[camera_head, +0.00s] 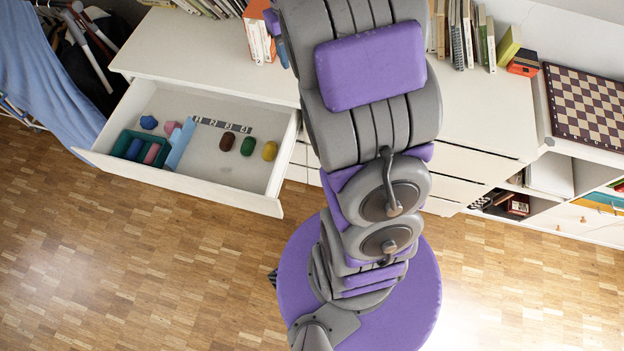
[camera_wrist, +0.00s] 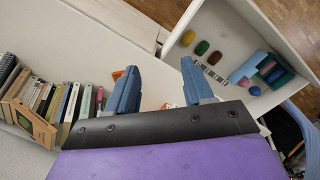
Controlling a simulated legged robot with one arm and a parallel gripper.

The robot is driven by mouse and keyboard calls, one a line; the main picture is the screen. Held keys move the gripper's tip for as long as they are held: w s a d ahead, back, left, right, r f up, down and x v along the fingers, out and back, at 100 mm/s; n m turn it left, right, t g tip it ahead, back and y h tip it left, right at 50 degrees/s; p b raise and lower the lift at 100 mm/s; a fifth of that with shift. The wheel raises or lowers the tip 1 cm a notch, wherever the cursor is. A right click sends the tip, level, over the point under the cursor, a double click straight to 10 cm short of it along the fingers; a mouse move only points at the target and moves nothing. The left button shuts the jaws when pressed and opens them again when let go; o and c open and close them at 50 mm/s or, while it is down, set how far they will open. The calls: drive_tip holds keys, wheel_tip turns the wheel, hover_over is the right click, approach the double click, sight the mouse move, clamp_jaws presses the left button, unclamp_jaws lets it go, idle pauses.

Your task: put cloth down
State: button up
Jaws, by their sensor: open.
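A light blue cloth (camera_head: 38,82) hangs in folds at the far left of the head view, over a rack, its lower end close to the open drawer's left corner. The cloth also shows at the right edge of the wrist view (camera_wrist: 309,122). My gripper (camera_wrist: 161,88) is open, with two blue fingers apart and nothing seen between them. It is over the white dresser top, well away from the cloth. In the head view my arm hides most of the gripper.
The open drawer (camera_head: 190,186) holds a green tray (camera_head: 128,141), a light blue block and several coloured pieces. Books (camera_head: 474,35) line the dresser's back. A chessboard (camera_head: 588,103) lies at the right. Wooden floor (camera_head: 130,260) in front is clear.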

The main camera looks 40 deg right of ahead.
drive_tip(key=s+a, duration=0.5)
drive_tip(key=s, duration=0.4)
drive_tip(key=s+a+n, duration=0.1)
drive_tip(key=s+a, duration=0.4)
drive_tip(key=s, duration=0.5)
drive_tip(key=s+a+r, duration=0.1)
drive_tip(key=s+a, duration=0.4)
drive_tip(key=s, duration=0.4)
drive_tip(key=shift+s+a+g, duration=0.2)
drive_tip(key=shift+s+g, duration=0.15)
drive_tip(key=shift+g, duration=0.05)
